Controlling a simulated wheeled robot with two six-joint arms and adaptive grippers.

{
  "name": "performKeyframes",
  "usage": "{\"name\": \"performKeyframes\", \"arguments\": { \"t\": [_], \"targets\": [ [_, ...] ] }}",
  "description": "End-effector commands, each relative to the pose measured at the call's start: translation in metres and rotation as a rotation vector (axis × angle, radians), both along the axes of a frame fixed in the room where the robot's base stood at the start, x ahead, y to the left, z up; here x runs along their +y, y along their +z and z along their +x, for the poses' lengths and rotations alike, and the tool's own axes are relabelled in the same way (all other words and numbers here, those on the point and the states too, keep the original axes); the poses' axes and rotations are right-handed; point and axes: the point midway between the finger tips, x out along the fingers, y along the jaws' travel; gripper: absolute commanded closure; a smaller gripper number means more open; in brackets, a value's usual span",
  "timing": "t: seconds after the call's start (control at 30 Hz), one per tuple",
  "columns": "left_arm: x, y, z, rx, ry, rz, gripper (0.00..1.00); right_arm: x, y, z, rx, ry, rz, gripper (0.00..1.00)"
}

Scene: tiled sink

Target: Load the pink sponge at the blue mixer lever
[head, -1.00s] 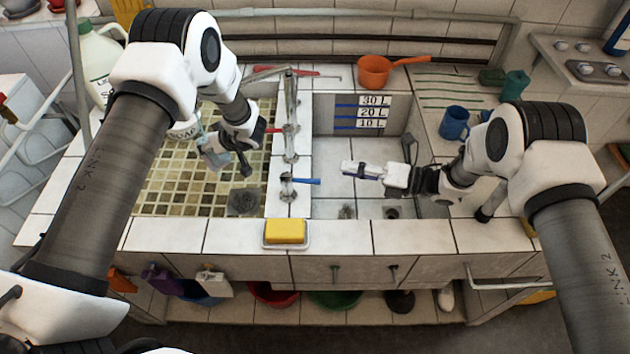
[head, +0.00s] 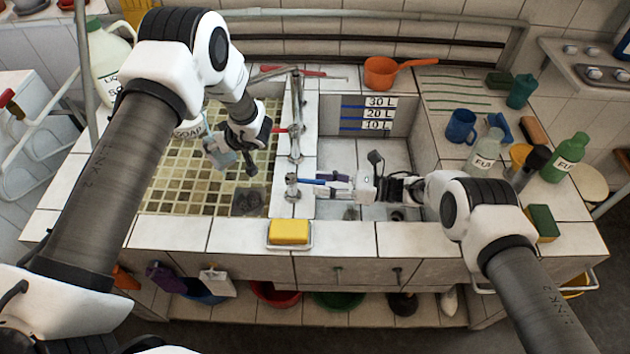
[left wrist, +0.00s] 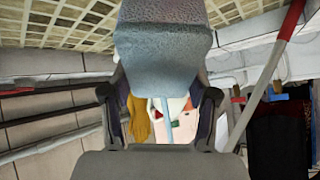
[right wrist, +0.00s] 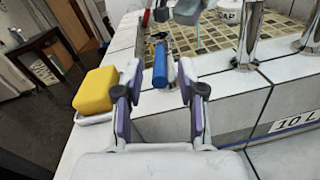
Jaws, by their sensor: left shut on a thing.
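The blue mixer lever (head: 312,182) sticks out to the right from the tap post at the front of the divider. My right gripper (head: 335,181) is open, with its fingertips close around the lever's end. In the right wrist view the lever (right wrist: 160,66) shows between and beyond the spread fingertips (right wrist: 158,72); I cannot tell whether they touch it. My left gripper (head: 232,150) is over the tiled left basin, shut on a pale blue-grey block (left wrist: 163,45) with a rough face. I see no pink sponge in any view.
A yellow sponge (head: 289,231) lies in a dish on the front edge. A chrome tap (head: 296,115) with a red lever stands on the divider. Right of the right basin are a blue mug (head: 461,126), bottles and a green-yellow sponge (head: 543,222). An orange pan (head: 382,72) is behind.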

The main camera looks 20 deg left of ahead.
Motion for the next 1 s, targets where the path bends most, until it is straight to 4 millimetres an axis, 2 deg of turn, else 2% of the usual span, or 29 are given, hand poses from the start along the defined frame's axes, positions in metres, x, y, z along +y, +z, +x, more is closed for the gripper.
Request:
{"name": "performKeyframes", "arguments": {
  "t": [0.03, 0.17, 0.43, 0.53, 0.57, 0.83, 1.0],
  "targets": [
    [0.0, 0.0, 0.0, 0.0, 0.0, 0.0, 0.69, 0.009, 0.0, -0.002, 0.0, 0.002, 0.001, 0.61],
    [0.0, 0.0, 0.0, 0.0, 0.0, 0.0, 0.69, 0.022, 0.0, -0.003, -0.001, 0.0, 0.0, 0.61],
    [0.0, 0.0, 0.0, 0.0, 0.0, 0.0, 0.69, 0.024, 0.0, -0.003, 0.0, -0.001, 0.0, 0.61],
    [0.0, 0.0, 0.0, 0.0, 0.0, 0.0, 0.69, 0.024, 0.0, -0.003, 0.0, -0.001, 0.0, 0.96],
    [0.0, 0.0, 0.0, 0.0, 0.0, 0.0, 0.69, 0.024, 0.0, -0.003, 0.0, -0.001, 0.0, 1.0],
    [0.0, 0.0, 0.0, 0.0, 0.0, 0.0, 0.69, 0.024, 0.001, -0.004, 0.001, -0.011, 0.002, 1.0],
    [0.0, 0.0, 0.0, 0.0, 0.0, 0.0, 0.69, 0.024, 0.001, -0.008, 0.004, -0.084, 0.002, 1.0]
  ]
}}
